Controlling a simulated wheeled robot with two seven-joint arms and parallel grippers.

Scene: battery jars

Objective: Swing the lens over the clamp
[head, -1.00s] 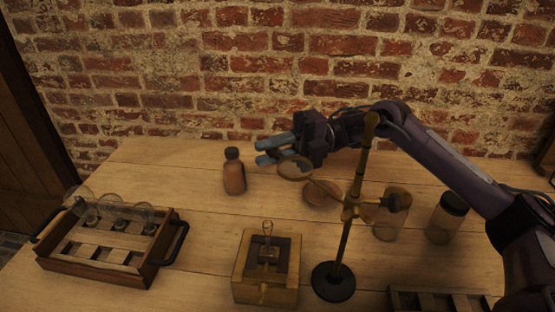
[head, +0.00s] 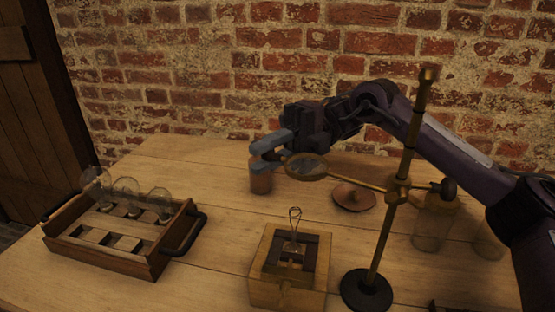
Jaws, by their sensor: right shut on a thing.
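A brass-rimmed lens (head: 306,167) is on a side arm of a brass stand (head: 401,165) with a round black base. My right gripper (head: 264,154) is at the left edge of the lens, shut on its rim; the exact contact is hard to see. The clamp (head: 294,232), with a thin wire loop on top, stands upright in a square wooden block (head: 259,284) left of the stand's base. The lens appears above and behind the clamp in the picture. My left gripper is not in view.
A brown bottle (head: 261,182) stands behind my right fingers, partly hidden. A copper-coloured round lid (head: 352,196) lies behind the stand's arm. Glass jars (head: 433,228) stand at the right. A wooden crate (head: 153,262) with several glass pieces is at left. The table between crate and block is clear.

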